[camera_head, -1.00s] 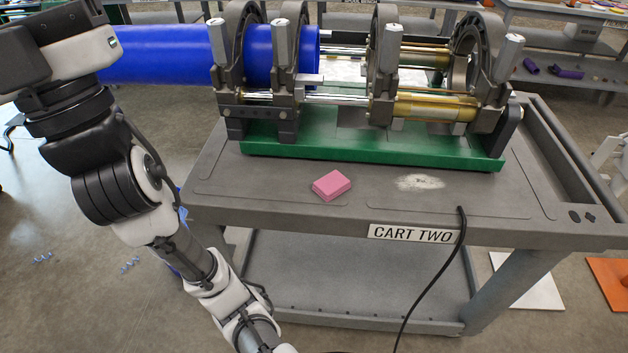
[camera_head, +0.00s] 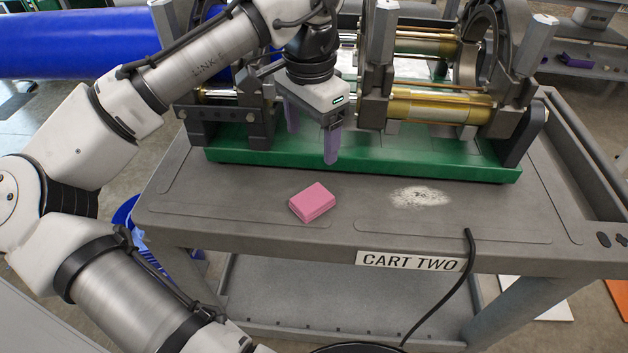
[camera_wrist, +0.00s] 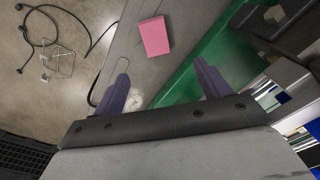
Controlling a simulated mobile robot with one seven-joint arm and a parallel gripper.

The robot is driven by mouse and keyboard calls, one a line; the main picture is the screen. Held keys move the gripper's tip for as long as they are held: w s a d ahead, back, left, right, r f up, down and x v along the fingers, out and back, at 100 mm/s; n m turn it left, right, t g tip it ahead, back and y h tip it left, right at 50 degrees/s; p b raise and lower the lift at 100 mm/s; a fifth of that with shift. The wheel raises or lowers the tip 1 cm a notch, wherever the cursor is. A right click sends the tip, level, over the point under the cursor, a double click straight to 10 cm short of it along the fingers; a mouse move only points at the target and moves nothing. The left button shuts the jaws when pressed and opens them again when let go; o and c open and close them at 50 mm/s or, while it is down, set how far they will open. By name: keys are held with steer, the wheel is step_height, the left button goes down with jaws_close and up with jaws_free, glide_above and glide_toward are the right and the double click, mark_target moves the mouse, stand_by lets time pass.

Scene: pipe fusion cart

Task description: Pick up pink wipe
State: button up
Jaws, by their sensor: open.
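The pink wipe (camera_head: 312,202) is a folded, block-like pad lying on the grey cart top, in front of the green machine base. It also shows in the wrist view (camera_wrist: 154,37), beyond the fingertips. My gripper (camera_head: 312,138) hangs above the cart, behind and above the wipe in the head view, with its purple fingers pointing down. In the wrist view my gripper (camera_wrist: 162,82) has its two fingers wide apart with nothing between them. The gripper does not touch the wipe.
The pipe fusion machine's green base (camera_head: 420,160) and metal clamps (camera_head: 378,60) stand right behind the gripper. A blue pipe (camera_head: 80,45) extends left. A whitish powdery patch (camera_head: 420,197) lies right of the wipe. A black cable (camera_head: 468,262) hangs over the front edge.

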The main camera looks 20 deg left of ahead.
glide_above(315, 197)
steer(key=f, duration=0.8)
steer(key=shift+a, duration=0.4)
steer(key=shift+d+f, duration=0.2)
steer(key=shift+f, duration=1.25)
steer(key=shift+d+f, duration=0.2)
steer(key=shift+f, duration=1.2)
steer(key=c, duration=1.1)
steer(key=shift+r, duration=0.1)
